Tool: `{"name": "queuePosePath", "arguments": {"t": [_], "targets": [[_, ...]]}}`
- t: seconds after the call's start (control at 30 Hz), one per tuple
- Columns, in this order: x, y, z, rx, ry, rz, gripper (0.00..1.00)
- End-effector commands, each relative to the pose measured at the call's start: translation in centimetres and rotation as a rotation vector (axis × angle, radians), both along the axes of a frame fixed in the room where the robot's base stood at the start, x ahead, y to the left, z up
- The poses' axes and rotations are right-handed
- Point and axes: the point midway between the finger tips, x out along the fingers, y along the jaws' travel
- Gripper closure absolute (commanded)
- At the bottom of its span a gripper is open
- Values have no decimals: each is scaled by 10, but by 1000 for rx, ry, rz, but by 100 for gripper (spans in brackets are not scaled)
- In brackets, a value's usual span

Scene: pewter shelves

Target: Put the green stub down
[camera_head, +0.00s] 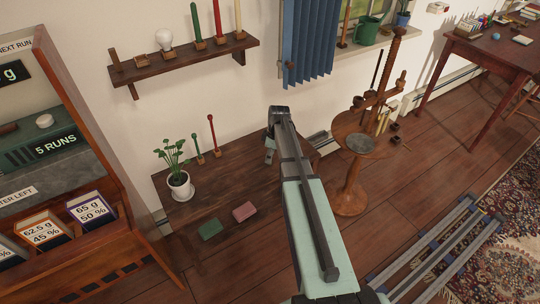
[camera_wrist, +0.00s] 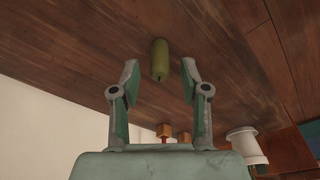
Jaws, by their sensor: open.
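The green stub (camera_wrist: 159,58) is a short olive-green candle. In the wrist view it appears to stand upright on the dark wooden table top, its dark wick end toward my camera. My gripper (camera_wrist: 159,66) is open, with one finger on each side of the stub and a visible gap on both sides. In the head view my gripper (camera_head: 270,157) is low over the far right part of the wooden table (camera_head: 232,182). The stub cannot be made out there; my arm and gripper likely hide it.
Green (camera_head: 210,229) and pink (camera_head: 244,211) blocks lie at the front. A candle shelf (camera_head: 185,59) hangs above; a round stand (camera_head: 352,160) is right.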

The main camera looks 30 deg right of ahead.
Motion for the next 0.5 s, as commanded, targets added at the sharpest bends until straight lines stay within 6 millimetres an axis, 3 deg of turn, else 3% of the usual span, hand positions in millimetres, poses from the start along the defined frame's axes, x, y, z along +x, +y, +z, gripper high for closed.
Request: {"name": "queuePosePath", "arguments": {"t": [0.17,0.5], "targets": [[-3,-3,23,-1,-3,0,55],[-9,-10,87,-1,-3,0,55]]}}
